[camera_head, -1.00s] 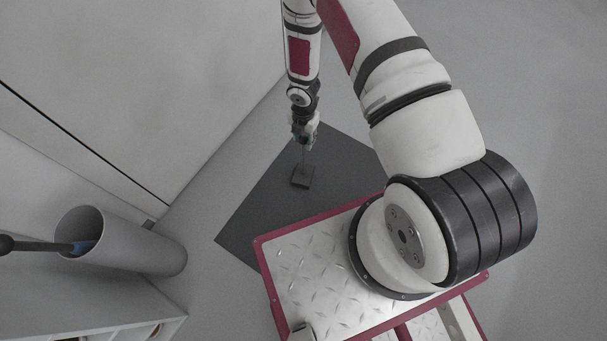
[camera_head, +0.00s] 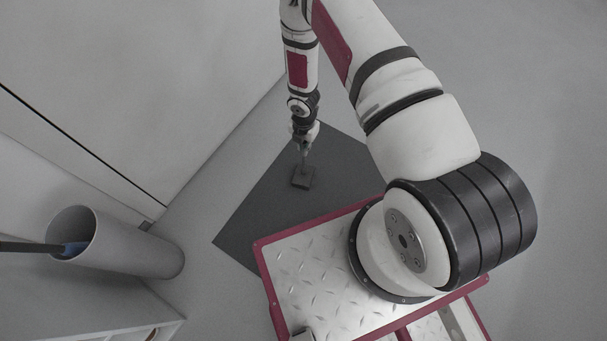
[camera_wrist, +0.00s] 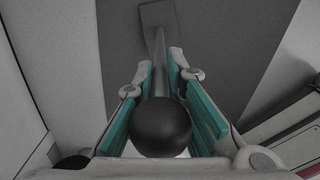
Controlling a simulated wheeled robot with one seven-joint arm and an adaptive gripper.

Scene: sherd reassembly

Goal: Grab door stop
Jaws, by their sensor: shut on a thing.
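The door stop has a flat dark square base (camera_head: 302,178), a thin upright rod and a round black knob. In the wrist view its knob (camera_wrist: 161,127) is near the lens, and the rod runs up to the base (camera_wrist: 157,13). My gripper (camera_head: 304,150) stands above the base in the head view. In the wrist view my gripper (camera_wrist: 161,70) has its teal-padded fingers on both sides of the rod, shut on it below the knob. The base lies over the dark mat; I cannot tell whether it touches it.
The dark floor mat (camera_head: 262,212) lies beside the pale wall (camera_head: 150,90). A grey cylindrical bin (camera_head: 125,248) with a dark-handled tool in it is at left, near a white shelf unit (camera_head: 100,315). Open floor lies to the right.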

